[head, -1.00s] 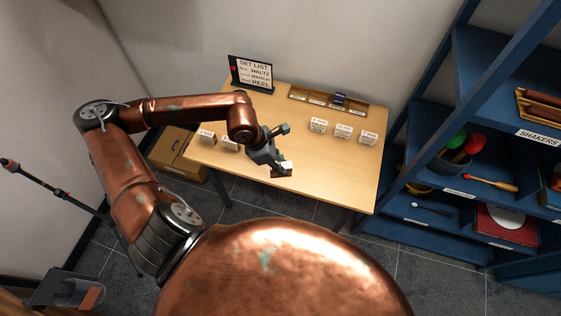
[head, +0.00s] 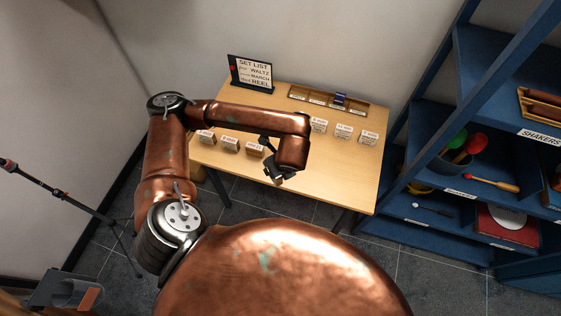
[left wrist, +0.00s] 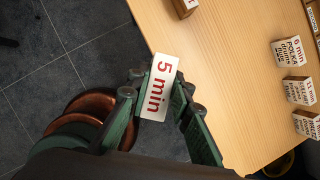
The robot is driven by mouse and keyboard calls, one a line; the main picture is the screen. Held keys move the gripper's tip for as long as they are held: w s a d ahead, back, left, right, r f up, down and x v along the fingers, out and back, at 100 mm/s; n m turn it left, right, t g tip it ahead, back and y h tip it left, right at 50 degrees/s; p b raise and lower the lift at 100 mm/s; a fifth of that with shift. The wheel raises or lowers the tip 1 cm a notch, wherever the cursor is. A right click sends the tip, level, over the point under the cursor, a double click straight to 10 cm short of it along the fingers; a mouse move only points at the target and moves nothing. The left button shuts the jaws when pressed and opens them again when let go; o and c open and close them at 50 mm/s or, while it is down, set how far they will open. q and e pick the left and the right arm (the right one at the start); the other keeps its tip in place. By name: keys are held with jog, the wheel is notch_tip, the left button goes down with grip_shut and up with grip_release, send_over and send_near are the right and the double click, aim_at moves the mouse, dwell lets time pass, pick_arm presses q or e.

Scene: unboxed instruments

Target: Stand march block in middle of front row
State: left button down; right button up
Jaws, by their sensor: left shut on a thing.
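My left gripper (head: 272,172) is over the front part of the table, near its front edge. In the left wrist view the gripper (left wrist: 161,92) is shut on a white-faced block (left wrist: 160,86) marked "5 min" in red; a tune name on it cannot be read. In the head view the held block is mostly hidden by the gripper. Left blocks (head: 205,136), (head: 230,144) and (head: 255,150) stand in a row left of the gripper. Right blocks (head: 318,126), (head: 343,131) and (head: 368,138) stand in another row. My right gripper is not in view.
A set list sign (head: 251,74) reading waltz, march, reel stands at the table's back left. A wooden tray (head: 300,94) with labelled compartments and a blue item lies at the back. The table (head: 330,180) is clear at front right. A blue shelf (head: 420,170) stands at the right.

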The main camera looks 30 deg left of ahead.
pick_arm(q)
jog(key=n, duration=0.1)
jog(key=n+g, duration=0.1)
jog(key=n, duration=0.2)
jog(key=shift+a+f+n+g, duration=0.25)
jog(key=shift+n+g, duration=0.15)
jog(key=n, duration=0.1)
jog(key=n+g, duration=0.1)
jog(key=n, duration=0.1)
jog(key=shift+a+f, duration=0.2)
jog(key=w+a+f, duration=0.1)
jog(key=w+f, duration=0.2)
jog(key=w, duration=0.1)
jog(key=w+a+f+b, duration=0.1)
jog(key=w+a+f, duration=0.1)
jog(key=w+f, duration=0.1)
jog(key=w+a+f, duration=0.1)
jog(key=w+f, duration=0.3)
jog(key=w, duration=0.2)
jog(key=shift+a, duration=0.2)
notch_tip(320, 180, down, 3)
jog(key=shift+r, duration=0.1)
jog(key=c, duration=1.7)
grip_release()
jog(key=shift+c, duration=0.2)
